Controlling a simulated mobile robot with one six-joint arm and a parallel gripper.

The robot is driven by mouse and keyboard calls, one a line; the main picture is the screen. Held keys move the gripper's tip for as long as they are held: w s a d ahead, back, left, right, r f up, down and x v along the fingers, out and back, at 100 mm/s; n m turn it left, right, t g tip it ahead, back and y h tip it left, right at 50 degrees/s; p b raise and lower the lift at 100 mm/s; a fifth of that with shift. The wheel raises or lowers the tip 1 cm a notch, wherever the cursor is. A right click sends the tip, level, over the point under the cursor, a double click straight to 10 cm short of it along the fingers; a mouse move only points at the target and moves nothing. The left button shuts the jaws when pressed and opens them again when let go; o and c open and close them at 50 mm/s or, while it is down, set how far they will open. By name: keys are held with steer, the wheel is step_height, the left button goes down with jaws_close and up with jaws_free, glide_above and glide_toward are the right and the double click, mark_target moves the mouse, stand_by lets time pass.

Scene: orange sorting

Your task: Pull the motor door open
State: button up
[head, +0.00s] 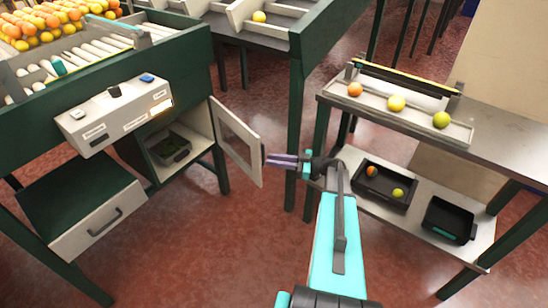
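A dark box-like thing (170,148) shows inside the compartment. My gripper (268,160) points left, with its fingertips at the door's free edge. The fingers look close together. I cannot tell whether they touch or hold the door or its handle, which is not clearly visible.
A control box (118,115) juts out above a drawer (98,222) at left. A steel table (500,135) stands at right, with a fruit tray (425,118) on top and black bins (385,199) on its lower shelf. Red floor lies open below the door.

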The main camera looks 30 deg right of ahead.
steer(key=shift+s+a+r, duration=0.1)
steer(key=shift+s+a, duration=0.3)
steer(key=shift+s, duration=0.4)
steer(key=shift+s+a+r, duration=0.1)
steer(key=shift+s+a, duration=0.25)
steer(key=shift+s, duration=0.45)
